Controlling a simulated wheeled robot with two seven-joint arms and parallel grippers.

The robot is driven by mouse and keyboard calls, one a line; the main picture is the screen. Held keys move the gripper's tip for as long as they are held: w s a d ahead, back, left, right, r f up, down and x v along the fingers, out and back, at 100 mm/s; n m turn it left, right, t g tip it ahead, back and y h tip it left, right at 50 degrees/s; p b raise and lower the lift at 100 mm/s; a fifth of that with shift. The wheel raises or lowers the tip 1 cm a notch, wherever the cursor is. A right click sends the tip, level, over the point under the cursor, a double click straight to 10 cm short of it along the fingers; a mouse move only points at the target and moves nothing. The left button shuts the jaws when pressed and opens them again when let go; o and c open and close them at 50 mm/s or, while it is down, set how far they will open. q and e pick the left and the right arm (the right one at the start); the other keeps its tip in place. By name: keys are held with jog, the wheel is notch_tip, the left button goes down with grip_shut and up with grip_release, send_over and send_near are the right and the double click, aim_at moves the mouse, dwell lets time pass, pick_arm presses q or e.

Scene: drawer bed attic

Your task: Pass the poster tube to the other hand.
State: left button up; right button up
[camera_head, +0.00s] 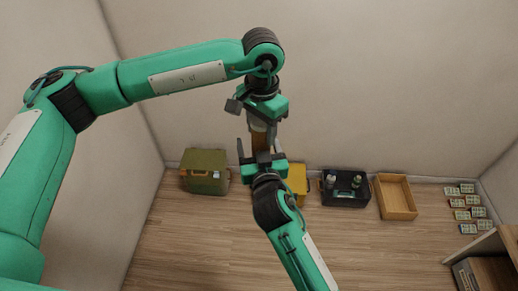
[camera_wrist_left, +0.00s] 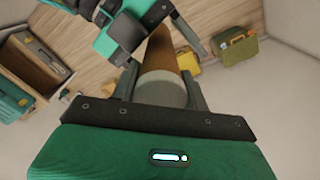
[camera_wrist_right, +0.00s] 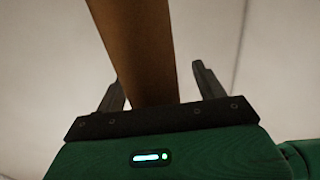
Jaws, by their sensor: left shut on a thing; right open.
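The poster tube is a brown cylinder with a pale end cap. In the head view the tube (camera_head: 261,142) stands roughly upright between my two grippers. My left gripper (camera_head: 263,118) is shut on its capped upper end; the left wrist view shows the cap (camera_wrist_left: 161,90) between the fingers. My right gripper (camera_head: 259,154) is open lower down at the tube. In the right wrist view the tube (camera_wrist_right: 140,45) runs between the spread right fingers, nearer the left finger, with a gap on the right. The tube's lower end is hidden in the head view.
Along the wall stand an olive box (camera_head: 205,172), a yellow box (camera_head: 297,180), a black crate (camera_head: 345,198) with bottles and an empty wooden tray (camera_head: 396,197). Several small green-and-white items (camera_head: 468,208) lie at right by a wooden shelf (camera_head: 488,250). The front floor is clear.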

jog(key=c, duration=1.1)
pick_arm(q)
jog(key=o, duration=1.4)
